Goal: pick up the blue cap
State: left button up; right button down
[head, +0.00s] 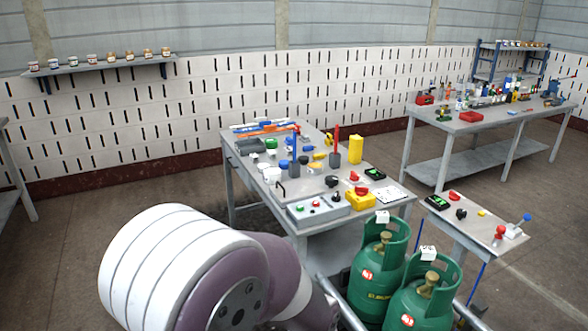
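A small blue round piece (284,164), which looks like the blue cap, lies on the grey workbench (235,179) among other small parts. A darker blue piece (303,160) sits just right of it, so I cannot tell for certain which is the cap. A thin blue upright rod stands close by. Neither of my grippers is in view. A large white and purple link of my own arm fills the lower left, its gripper end out of sight.
Two green gas cylinders (377,268) stand at the bench's front right. A grey control box (318,209) sits on its near edge. A small side table (480,222) is at right. A longer bench (500,123) stands behind. Open floor lies at left.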

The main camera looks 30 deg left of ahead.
aim_at(282, 164)
jog(key=i+j+z, duration=0.1)
jog(key=j+z, duration=0.15)
jog(key=z, duration=0.15)
jog(key=j+z, duration=0.35)
jog(key=i+j+z, duration=0.1)
jog(key=j+z, duration=0.15)
jog(key=z, duration=0.15)
jog(key=j+z, duration=0.35)
jog(key=j, duration=1)
jog(key=k+j, duration=0.15)
jog(key=j, duration=1.9)
jog(key=k+j, duration=0.15)
jog(key=j, duration=1.9)
jog(key=k, duration=0.05)
